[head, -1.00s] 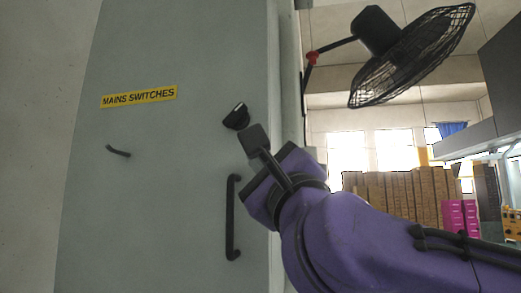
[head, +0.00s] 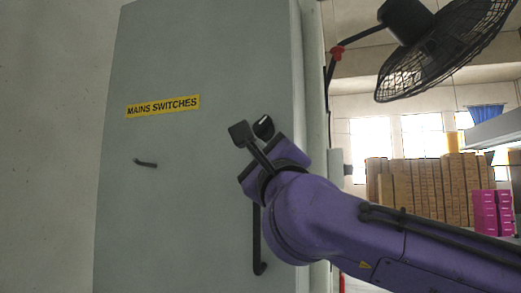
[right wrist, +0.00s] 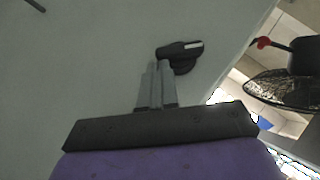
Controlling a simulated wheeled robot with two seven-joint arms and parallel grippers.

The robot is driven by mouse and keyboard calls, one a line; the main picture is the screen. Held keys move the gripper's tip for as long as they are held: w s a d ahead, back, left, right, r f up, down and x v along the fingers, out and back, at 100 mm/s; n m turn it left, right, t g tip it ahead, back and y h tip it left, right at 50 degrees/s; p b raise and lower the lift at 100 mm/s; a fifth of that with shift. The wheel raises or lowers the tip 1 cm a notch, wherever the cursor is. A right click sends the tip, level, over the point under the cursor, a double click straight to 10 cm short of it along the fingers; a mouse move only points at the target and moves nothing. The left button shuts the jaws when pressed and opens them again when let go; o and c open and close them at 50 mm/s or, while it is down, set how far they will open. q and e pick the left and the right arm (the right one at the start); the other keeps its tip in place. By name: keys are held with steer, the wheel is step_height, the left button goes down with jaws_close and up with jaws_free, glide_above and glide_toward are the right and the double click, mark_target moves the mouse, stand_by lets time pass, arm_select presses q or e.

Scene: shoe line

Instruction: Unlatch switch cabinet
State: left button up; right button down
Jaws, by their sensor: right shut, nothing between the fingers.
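The grey switch cabinet (head: 190,210) stands with its door shut and a yellow "MAINS SWITCHES" label (head: 162,106). A black latch knob (head: 263,126) with a pale mark sits near the door's right edge, just above my right wrist. The knob also shows in the right wrist view (right wrist: 180,53). My right gripper (right wrist: 158,68) has its fingers together and empty, with the tips just below and left of the knob. I cannot tell whether they touch it. In the head view my wrist hides the fingers. My left gripper is not in view.
A black vertical handle (head: 258,245) is on the door below the knob, partly behind my arm. A small dark lever (head: 146,163) sticks out at left. A black fan (head: 445,45) hangs at upper right. Stacked brown boxes (head: 425,185) stand in the background.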

steer(key=shift+a+f+m+t+h+b, duration=0.1)
steer(key=shift+a+m+t+h+b, duration=0.2)
steer(key=shift+m+b, duration=0.25)
steer(key=shift+m+b, duration=0.35)
steer(key=shift+b, duration=0.05)
